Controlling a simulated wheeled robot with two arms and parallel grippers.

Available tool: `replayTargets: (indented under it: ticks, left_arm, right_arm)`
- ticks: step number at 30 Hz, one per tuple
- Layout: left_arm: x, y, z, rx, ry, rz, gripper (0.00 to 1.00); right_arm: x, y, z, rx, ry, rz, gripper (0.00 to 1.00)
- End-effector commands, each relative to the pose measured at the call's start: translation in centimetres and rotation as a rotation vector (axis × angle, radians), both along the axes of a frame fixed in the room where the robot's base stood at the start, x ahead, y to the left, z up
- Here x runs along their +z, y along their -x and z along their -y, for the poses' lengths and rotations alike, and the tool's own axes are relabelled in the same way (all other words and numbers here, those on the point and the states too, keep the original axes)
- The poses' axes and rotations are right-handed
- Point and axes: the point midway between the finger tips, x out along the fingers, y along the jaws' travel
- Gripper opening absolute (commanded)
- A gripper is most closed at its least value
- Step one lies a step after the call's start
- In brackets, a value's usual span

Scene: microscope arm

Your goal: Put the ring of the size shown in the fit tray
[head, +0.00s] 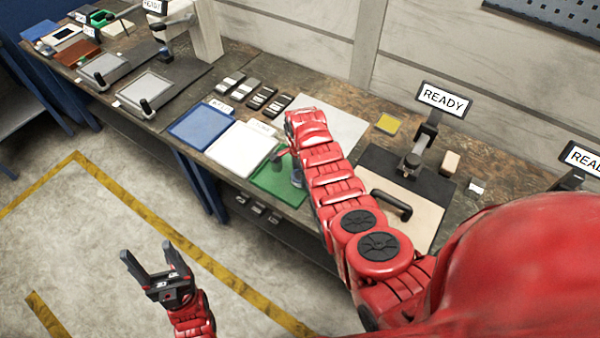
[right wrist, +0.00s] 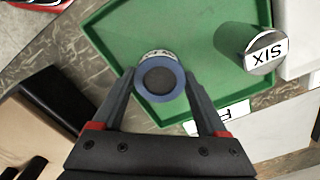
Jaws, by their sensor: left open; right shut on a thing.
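The green tray (head: 268,180) lies at the bench's front edge. In the right wrist view it fills the middle (right wrist: 110,35), with a partly hidden label (right wrist: 220,117) starting with F at its edge. My right gripper (right wrist: 160,80) is shut on a round blue ring-shaped piece (right wrist: 158,98) with a dark centre, over or in the tray; its height cannot be told. A pale lettered band behind it is mostly hidden. A grey cylinder (right wrist: 232,42) marked SIX is in the tray to the right. My left gripper (head: 150,270) is open and empty over the floor.
A white tray (head: 240,150) and a blue tray (head: 203,126) lie left of the green one. Several small dark and light blocks (head: 262,97) lie behind them. A stand with a READY sign (head: 443,98) and a black-handled board (head: 420,215) are right of my right arm.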

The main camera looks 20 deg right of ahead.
Motion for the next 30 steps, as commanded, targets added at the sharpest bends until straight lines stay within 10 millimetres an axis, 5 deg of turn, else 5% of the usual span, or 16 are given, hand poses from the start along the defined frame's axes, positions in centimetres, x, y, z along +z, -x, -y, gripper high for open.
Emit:
replayTargets:
  ticks: [13, 14, 15, 30]
  left_arm:
    - [-0.3, 0.0, 0.0, 0.0, 0.0, 0.0, 0.67]
    - [-0.2, 0.0, 0.0, 0.0, 0.0, 0.0, 0.67]
    - [-0.2, 0.0, 0.0, 0.0, 0.0, 0.0, 0.67]
    - [-0.1, 0.0, 0.0, 0.0, 0.0, 0.0, 0.67]
  right_arm:
    - [-0.8, 0.0, 0.1, 0.0, 0.001, 0.002, 0.0]
    - [-0.7, 0.0, 0.1, 0.0, 0.001, 0.002, 0.81]
    - [-0.6, 0.0, 0.1, 0.0, 0.001, 0.002, 0.88]
    - [0.3, -0.1, 0.1, -0.001, 0.001, 0.004, 0.88]
